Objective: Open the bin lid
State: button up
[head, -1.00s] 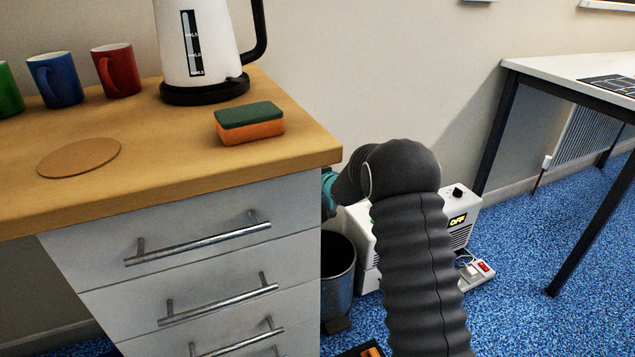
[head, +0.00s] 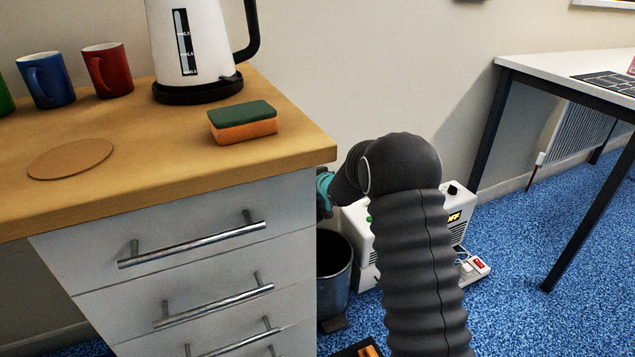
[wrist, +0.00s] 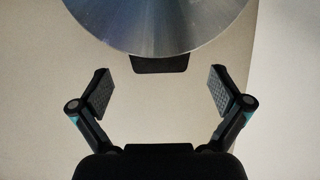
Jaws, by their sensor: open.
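The bin (head: 338,284) is a grey metal pedal bin on the floor, partly hidden by the drawer unit and my arm. The part of its mouth that shows in the head view looks dark and uncovered. A round brushed-metal disc, which looks like the bin lid (wrist: 165,25), fills the top middle of the wrist view, with a dark tab (wrist: 160,64) at its lower edge. My gripper (wrist: 161,85) is open and empty, its two fingers apart below the disc on either side of the tab. In the head view, my gripper (head: 323,195) is mostly hidden behind the counter's corner.
The wooden counter (head: 200,170) over drawers with bar handles stands close left of my gripper. It holds a kettle (head: 196,50), a sponge (head: 242,122) and mugs. A white heater (head: 355,230) stands beside the bin. Blue floor is clear at right, before a table (head: 560,75).

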jog(key=v, duration=1)
jog(key=shift+s, duration=0.1)
